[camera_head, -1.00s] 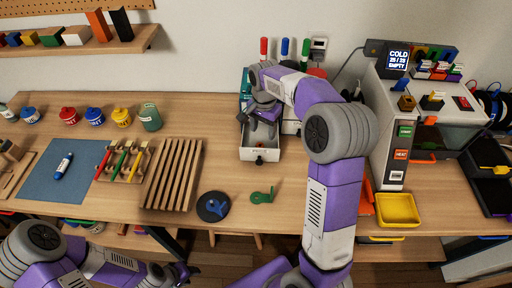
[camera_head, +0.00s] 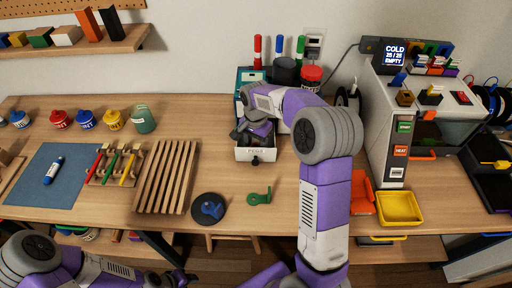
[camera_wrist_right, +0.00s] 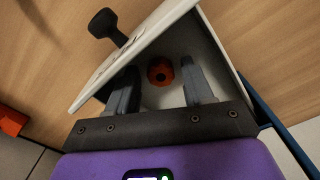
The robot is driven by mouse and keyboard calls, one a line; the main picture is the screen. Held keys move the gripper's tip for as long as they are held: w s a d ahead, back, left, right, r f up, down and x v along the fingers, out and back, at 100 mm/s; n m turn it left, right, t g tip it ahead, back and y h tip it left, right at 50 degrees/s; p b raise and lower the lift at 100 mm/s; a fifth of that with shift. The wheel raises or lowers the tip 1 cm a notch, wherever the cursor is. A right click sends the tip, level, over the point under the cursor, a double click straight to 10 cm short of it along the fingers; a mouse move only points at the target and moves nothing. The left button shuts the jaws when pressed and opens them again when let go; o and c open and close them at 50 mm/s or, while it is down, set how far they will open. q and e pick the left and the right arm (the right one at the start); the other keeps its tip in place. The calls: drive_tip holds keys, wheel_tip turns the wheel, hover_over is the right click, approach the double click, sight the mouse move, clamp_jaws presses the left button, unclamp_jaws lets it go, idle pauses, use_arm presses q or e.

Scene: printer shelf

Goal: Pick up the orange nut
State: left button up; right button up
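The orange nut (camera_wrist_right: 160,71) lies in the small white open drawer (camera_wrist_right: 215,45), seen in the right wrist view. My right gripper (camera_wrist_right: 158,66) is open, with one grey finger on each side of the nut. Neither finger clearly touches it, and its depth between them is hard to tell. In the head view my right gripper (camera_head: 256,132) reaches down into the drawer (camera_head: 256,155), and the nut is hidden there. My left gripper (camera_head: 184,279) is low at the bottom left, away from the drawer, too small to read.
The drawer's walls stand close around my right fingers, and its black knob (camera_wrist_right: 104,24) sticks out in front. A green bracket (camera_head: 260,197) and a dark disc (camera_head: 208,208) lie nearer the front edge. A slatted wooden rack (camera_head: 167,177) stands to the left.

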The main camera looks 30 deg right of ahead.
drive_tip(key=c, duration=0.9)
